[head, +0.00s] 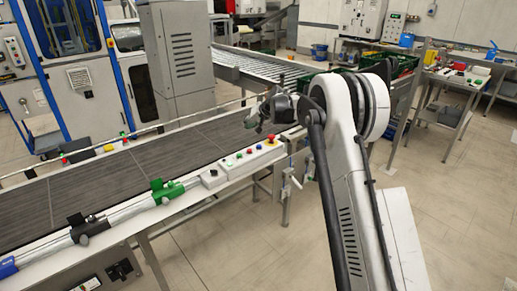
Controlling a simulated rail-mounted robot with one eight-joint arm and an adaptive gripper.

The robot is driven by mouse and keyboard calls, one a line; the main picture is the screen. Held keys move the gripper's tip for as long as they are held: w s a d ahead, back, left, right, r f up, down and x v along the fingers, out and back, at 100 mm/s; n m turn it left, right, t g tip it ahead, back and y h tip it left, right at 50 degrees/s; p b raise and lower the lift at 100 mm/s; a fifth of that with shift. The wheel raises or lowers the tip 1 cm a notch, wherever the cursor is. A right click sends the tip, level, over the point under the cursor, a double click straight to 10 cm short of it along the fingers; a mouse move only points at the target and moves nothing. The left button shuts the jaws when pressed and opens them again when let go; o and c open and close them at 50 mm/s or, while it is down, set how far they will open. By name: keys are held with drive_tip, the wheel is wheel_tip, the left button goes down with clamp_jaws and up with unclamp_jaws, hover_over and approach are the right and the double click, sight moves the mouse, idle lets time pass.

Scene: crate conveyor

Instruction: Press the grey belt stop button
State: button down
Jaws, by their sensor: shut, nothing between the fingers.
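A pale control box (262,160) sits on the front rail of the conveyor belt, with a row of small coloured buttons on top. A red mushroom button (271,138) is at its right end, and blue, red and green ones run to the left. A smaller box with a dark or grey button (213,173) adjoins the left end. I cannot tell surely which button is the grey belt stop one. My gripper (256,117) is shut and empty, above the belt, beyond and above the red button. Its fingertips are small and partly hidden by the wrist.
The dark conveyor belt (110,180) runs from lower left to the middle and looks empty. A green clamp (167,192) sits on its front rail. A grey cabinet (178,55) stands behind it. Green crates (388,63) are behind my arm. Open floor lies at the front right.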

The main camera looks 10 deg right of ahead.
sight(250, 150)
drive_tip(key=shift+w+d+f, duration=0.3)
drive_tip(key=shift+d, duration=0.05)
drive_tip(key=shift+f, duration=0.1)
wheel_tip(250, 150, down, 8)
drive_tip(key=b, duration=0.3)
drive_tip(key=shift+f+b, duration=0.3)
drive_tip(key=shift+b, duration=0.05)
drive_tip(key=shift+f, duration=0.15)
idle(1.4)
drive_tip(key=shift+f+b, duration=0.3)
drive_tip(key=shift+b, duration=0.2)
